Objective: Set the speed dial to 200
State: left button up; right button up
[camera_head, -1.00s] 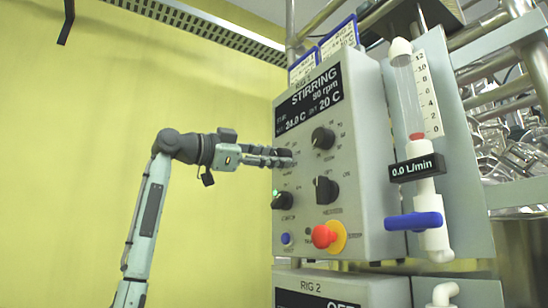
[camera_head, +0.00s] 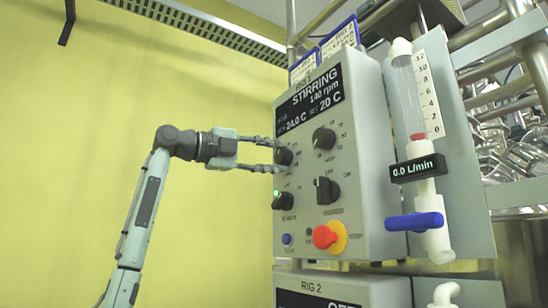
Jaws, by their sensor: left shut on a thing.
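The grey control box shows STIRRING on its black display (camera_head: 310,97), with 140 rpm, 24.0 C and 20 C below. The speed dial is the black upper-left knob (camera_head: 285,156) on the front panel. My left gripper (camera_head: 277,156) reaches it from the left, its two fingers around the knob, one above and one below, shut on it. The dial's scale marks are too small to read. My right gripper is not in view.
Nearby on the panel are an upper-right knob (camera_head: 324,138), a lower-right switch knob (camera_head: 327,190), a lower-left knob (camera_head: 283,201) with a green light and a red stop button (camera_head: 324,237). A flow meter (camera_head: 418,168) with a blue valve handle stands right. Free room lies left.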

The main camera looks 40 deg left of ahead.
pick_arm(q)
jog(key=m, duration=0.5)
jog(key=shift+r, duration=0.1)
jog(key=shift+m, duration=0.3)
dwell(0.4)
jog(key=o, duration=1.2)
jog(key=shift+c, duration=0.2)
jog(key=v, duration=1.2)
jog(key=shift+r, duration=0.2)
